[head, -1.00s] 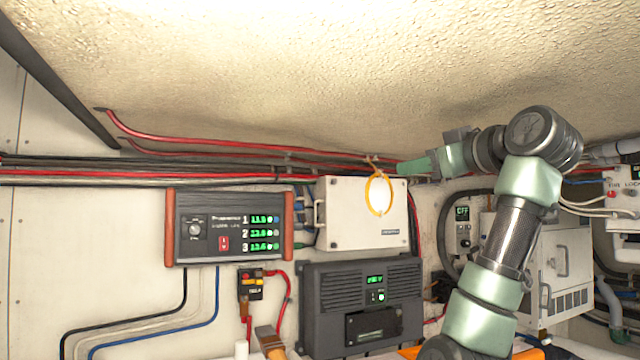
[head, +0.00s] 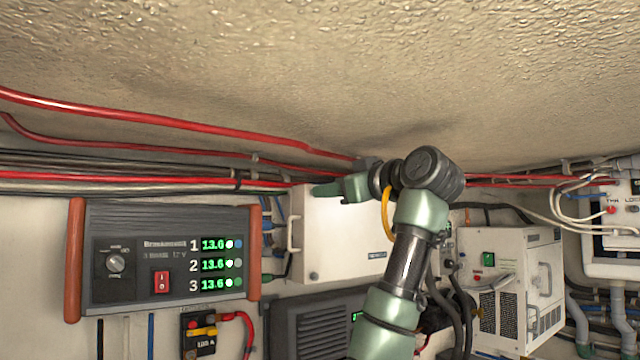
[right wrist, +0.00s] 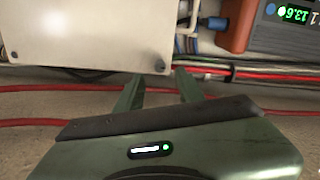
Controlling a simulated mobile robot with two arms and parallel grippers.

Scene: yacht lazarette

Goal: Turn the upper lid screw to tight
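The white box (head: 345,240) with a flat lid hangs on the wall in the head view. A small lid screw (head: 313,275) shows at its lower left. My right gripper (head: 318,190) is at the box's upper left corner and hides that corner there. In the right wrist view, which is upside down, the white lid (right wrist: 80,30) fills the upper left. The upper lid screw (right wrist: 160,67) is a small dark round head near the lid's corner. My open right gripper (right wrist: 159,77) has its fingertips on either side, just short of it; contact cannot be told. My left gripper is not in view.
Red cables (head: 200,125) run along the wall above the box, close to my right gripper. A yellow loop (head: 388,215) hangs in front of the box, partly behind my arm. A panel with green digits (head: 165,255) is to the left. A dark unit (head: 310,325) is below.

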